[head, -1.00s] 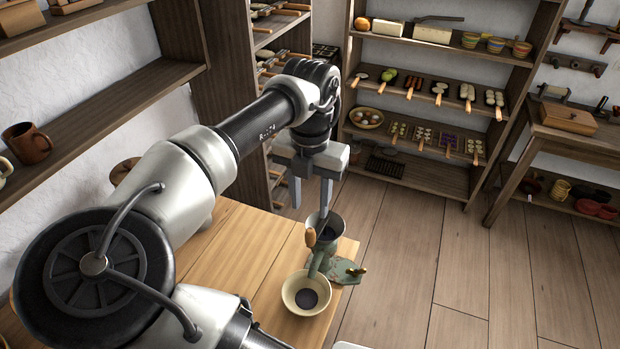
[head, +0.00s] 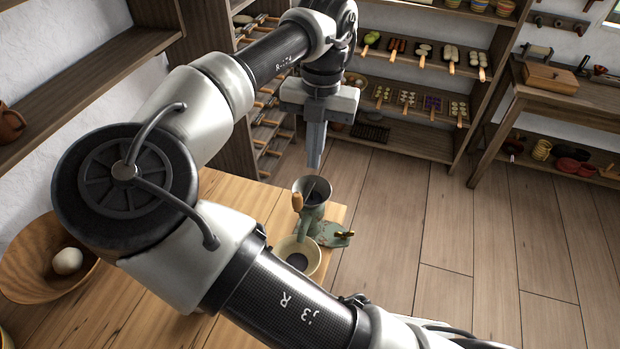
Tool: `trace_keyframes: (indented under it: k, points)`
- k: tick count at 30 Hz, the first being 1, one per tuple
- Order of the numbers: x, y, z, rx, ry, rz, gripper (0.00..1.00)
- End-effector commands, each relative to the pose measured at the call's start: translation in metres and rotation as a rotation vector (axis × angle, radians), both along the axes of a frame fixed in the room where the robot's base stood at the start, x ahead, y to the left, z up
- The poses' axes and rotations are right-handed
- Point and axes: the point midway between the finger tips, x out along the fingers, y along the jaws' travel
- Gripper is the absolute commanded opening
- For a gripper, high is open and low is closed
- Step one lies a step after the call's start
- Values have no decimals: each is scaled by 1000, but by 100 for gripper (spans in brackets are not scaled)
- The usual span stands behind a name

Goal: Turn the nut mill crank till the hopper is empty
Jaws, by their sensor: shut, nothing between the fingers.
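The green nut mill (head: 310,218) is at the right end of the wooden table. Its round hopper (head: 317,190) opens upward and looks dark inside; how much it holds I cannot tell. A cream bowl (head: 309,254) sits below the mill with dark contents, partly hidden by my arm. My gripper (head: 314,165) points down, shut and empty, just above the hopper and apart from the crank handle.
The wooden table (head: 240,210) carries a wooden bowl (head: 30,262) with a white egg-like thing at left. Shelves (head: 415,160) with skewers and trays stand behind. A side table (head: 560,105) is at right. The plank floor (head: 440,230) between is clear.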

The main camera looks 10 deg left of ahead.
Motion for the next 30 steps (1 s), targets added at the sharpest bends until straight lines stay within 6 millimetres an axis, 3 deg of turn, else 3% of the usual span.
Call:
trace_keyframes:
  k: [1, 6, 11, 15, 21, 25, 30]
  points:
    - [6, -22, -22, 36, 49, 19, 0]
    - [9, -76, -84, 218, 169, 178, 0]
    - [0, -111, -129, 456, 189, 347, 0]
    - [-10, -130, -156, 706, 99, 523, 0]
    - [-16, -139, -163, 1012, -233, 813, 0]
    - [-11, -141, -150, 1110, -538, 1014, 0]
    - [-4, -146, -127, 1109, -886, 1236, 0]
